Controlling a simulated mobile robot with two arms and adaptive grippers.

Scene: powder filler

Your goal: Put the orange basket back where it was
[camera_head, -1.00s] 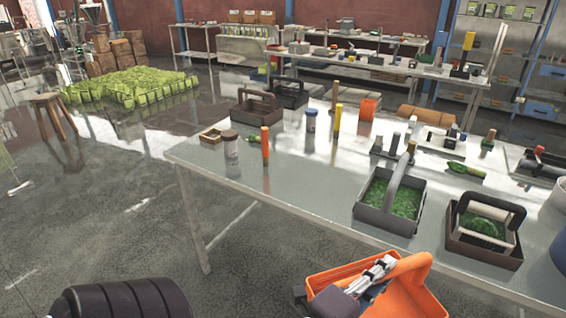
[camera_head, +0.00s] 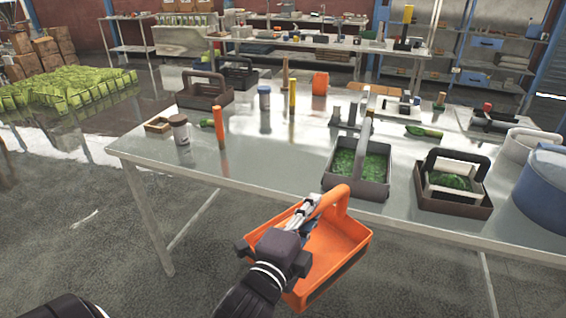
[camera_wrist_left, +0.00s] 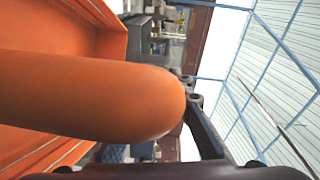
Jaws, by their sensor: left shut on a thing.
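The orange basket (camera_head: 335,248) is in the head view, in front of the table's near edge, and looks empty inside. My left gripper (camera_head: 318,212) is shut on its arched handle and holds it in the air. In the left wrist view the orange handle (camera_wrist_left: 90,95) fills the left and middle, with the basket wall (camera_wrist_left: 60,30) behind it. A dark finger of my left gripper (camera_wrist_left: 200,120) shows beside the handle. My right gripper is not in view.
The metal table (camera_head: 262,180) has clear surface at its near left. A grey basket (camera_head: 340,185) and a brown basket (camera_head: 455,205), both with green contents, stand near its front edge. An orange cylinder (camera_head: 219,128), a brown-capped jar (camera_head: 180,130) and a blue bin (camera_head: 545,190) also stand there.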

